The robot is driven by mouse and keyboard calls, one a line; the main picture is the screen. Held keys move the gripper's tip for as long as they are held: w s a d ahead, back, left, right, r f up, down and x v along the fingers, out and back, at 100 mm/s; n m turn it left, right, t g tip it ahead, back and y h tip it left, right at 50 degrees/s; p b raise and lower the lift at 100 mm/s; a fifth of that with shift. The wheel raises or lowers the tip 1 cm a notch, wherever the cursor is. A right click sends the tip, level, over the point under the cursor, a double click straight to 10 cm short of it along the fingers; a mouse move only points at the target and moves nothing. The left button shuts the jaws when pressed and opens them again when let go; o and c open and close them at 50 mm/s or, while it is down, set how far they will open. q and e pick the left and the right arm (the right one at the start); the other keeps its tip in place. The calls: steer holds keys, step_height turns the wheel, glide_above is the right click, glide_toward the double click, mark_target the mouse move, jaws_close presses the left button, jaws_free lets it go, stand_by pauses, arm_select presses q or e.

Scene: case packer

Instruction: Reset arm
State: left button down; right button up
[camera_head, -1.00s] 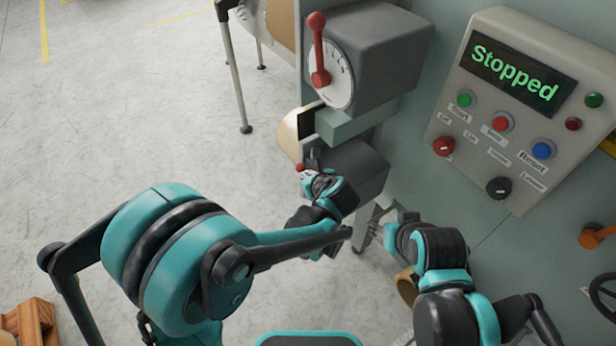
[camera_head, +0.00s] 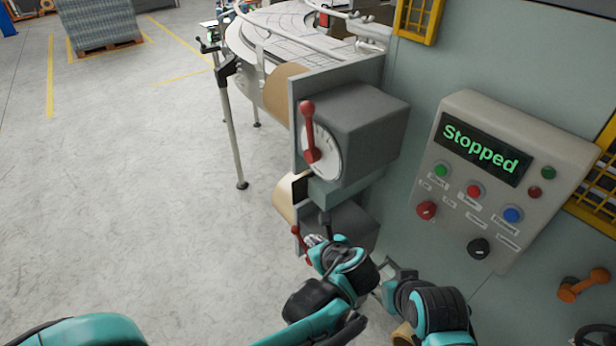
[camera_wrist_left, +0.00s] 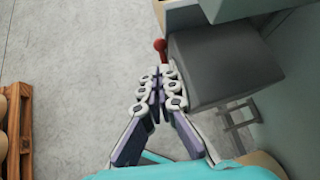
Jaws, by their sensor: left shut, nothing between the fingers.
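My left gripper (camera_head: 316,241) is shut and empty. It is in front of the lower grey box (camera_head: 350,224), close beside that box's red lever (camera_head: 297,232). In the left wrist view the closed fingers (camera_wrist_left: 158,72) point at the red knob (camera_wrist_left: 160,46) next to the grey box (camera_wrist_left: 215,68); whether they touch it I cannot tell. My right gripper (camera_head: 388,284) is low in the head view, partly hidden by its own wrist, and its opening is unclear.
An upper grey box (camera_head: 372,125) carries a white dial with an upright red lever (camera_head: 308,130). A control panel (camera_head: 450,190) on the right reads "Stopped". A round conveyor (camera_head: 285,35) stands behind. A wooden pallet (camera_wrist_left: 20,130) lies left in the wrist view.

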arm_select(q)
steer(key=s+a+n+g+h+b, duration=0.1)
steer(key=s+a+n, duration=0.5)
steer(key=n, duration=0.9)
steer(key=s+a+n+g+h+b, duration=0.1)
steer(key=s+a+n+h, duration=0.1)
steer(key=s+a+n, duration=0.5)
steer(key=shift+s+a+n+h, duration=0.2)
steer(key=shift+a+n+h, duration=0.2)
steer(key=shift+a+n, duration=3.2)
steer(key=shift+d+n, duration=0.3)
steer(key=shift+d, duration=0.05)
